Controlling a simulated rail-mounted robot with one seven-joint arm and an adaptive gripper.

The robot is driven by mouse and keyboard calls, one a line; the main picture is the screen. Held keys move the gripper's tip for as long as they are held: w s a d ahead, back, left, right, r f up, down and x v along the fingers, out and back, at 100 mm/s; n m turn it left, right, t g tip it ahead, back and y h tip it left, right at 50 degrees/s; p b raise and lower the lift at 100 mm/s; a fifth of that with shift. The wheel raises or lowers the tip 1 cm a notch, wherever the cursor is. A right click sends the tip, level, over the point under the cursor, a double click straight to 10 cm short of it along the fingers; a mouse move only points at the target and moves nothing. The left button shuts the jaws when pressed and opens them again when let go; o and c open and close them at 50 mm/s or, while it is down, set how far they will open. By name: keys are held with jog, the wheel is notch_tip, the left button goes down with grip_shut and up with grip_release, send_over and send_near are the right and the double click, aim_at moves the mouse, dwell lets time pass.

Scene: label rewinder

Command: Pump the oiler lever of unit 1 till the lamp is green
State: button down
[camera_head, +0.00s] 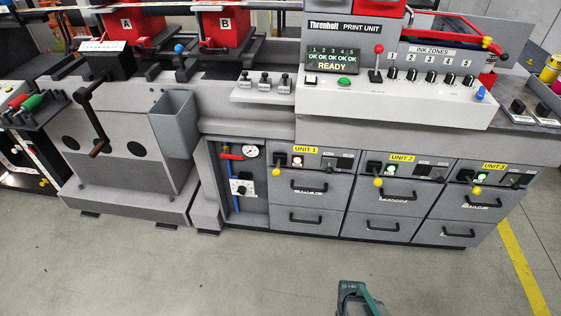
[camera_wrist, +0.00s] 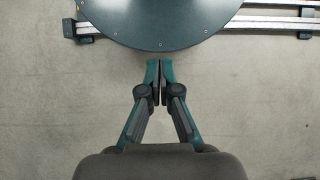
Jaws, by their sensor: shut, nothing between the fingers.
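The unit 1 panel (camera_head: 321,160) is on the front of the machine, left of the unit 2 and unit 3 panels. Its oiler lever (camera_head: 277,171) has a yellow knob and hangs at the panel's left side. The unit 1 lamp (camera_head: 297,160), right of the lever, glows reddish, not green. My gripper (camera_head: 357,290) is low in the head view, over the open floor, well apart from the lever. In the wrist view its fingers (camera_wrist: 160,66) are together with nothing between them.
The unit 2 lamp (camera_head: 391,169) and unit 3 lamp (camera_head: 477,190) are green, each with a yellow-knobbed lever beside it. Drawers with black handles (camera_head: 309,188) project below unit 1. An open bay with a gauge (camera_head: 251,152) is to its left. The floor in front is clear.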

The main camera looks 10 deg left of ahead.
jog(key=w+a+r+t+p, duration=0.1)
jog(key=w+a+r, duration=0.3)
jog(key=w, duration=0.8)
jog(key=w+a+r+t+h, duration=0.1)
jog(key=w+a+r, duration=0.3)
jog(key=w, duration=0.7)
jog(key=w+a+r+t+p, duration=0.15)
jog(key=w+a+r, duration=0.25)
jog(key=w, duration=0.8)
jog(key=w+a+r+t+p, duration=0.1)
jog(key=w+a+r, duration=0.5)
jog(key=r, duration=0.4)
jog(key=w+a+r+t, duration=0.1)
jog(key=w+a+r, duration=0.5)
jog(key=r, duration=0.5)
jog(key=w+a+r+t+p, duration=0.1)
jog(key=w+a+r, duration=0.6)
jog(key=w+r, duration=0.2)
jog(key=shift+r+n+p, duration=0.3)
jog(key=shift+r+n, duration=0.1)
jog(key=shift+r, duration=0.3)
jog(key=shift+f, duration=0.1)
